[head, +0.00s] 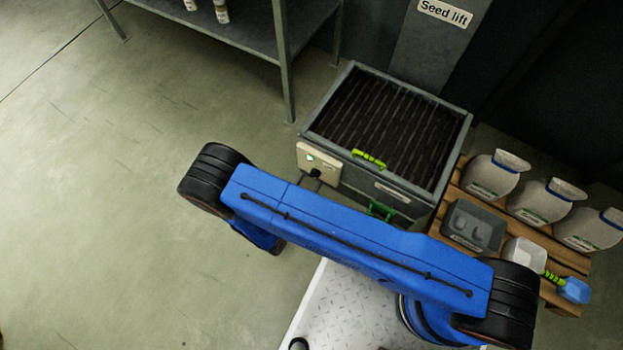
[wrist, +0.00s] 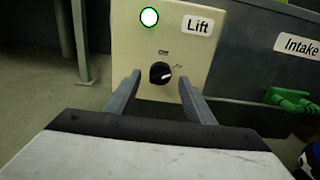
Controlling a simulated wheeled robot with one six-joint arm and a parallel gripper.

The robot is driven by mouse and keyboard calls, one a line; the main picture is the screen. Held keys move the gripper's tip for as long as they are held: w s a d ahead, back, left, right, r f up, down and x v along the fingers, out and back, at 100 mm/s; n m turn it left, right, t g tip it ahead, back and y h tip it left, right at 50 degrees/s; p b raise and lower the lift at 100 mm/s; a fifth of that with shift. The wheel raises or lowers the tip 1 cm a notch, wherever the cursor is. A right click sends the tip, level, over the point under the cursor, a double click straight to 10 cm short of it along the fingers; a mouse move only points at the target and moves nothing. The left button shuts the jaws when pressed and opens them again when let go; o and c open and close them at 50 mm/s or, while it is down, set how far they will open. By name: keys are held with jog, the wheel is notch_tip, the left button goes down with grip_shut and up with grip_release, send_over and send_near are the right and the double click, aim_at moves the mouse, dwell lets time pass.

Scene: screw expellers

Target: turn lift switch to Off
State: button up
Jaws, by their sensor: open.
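The lift switch is a round black knob (wrist: 160,72) with a white pointer mark, on a cream panel (wrist: 208,62) labelled "Lift". The pointer is turned towards the right. A white lamp with a green rim (wrist: 149,17) sits above the knob. In the head view the panel (head: 318,161) is on the front left of the grated bin. My gripper (wrist: 155,88) is open in the wrist view, its fingers pointing at the panel on either side of the knob.
The grated bin (head: 448,151) carries a green handle (head: 369,159); a label "Intake" (wrist: 300,46) and green handle (wrist: 290,99) show right of the panel. A metal shelf (head: 258,38) stands behind. Floor at left is clear.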

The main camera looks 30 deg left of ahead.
jog(key=shift+w+d, duration=0.1)
jog(key=shift+w, duration=0.8)
jog(key=c, duration=1.1)
jog(key=shift+o, duration=0.2)
jog(key=shift+n, duration=0.5)
jog(key=n, duration=1)
jog(key=shift+n, duration=0.6)
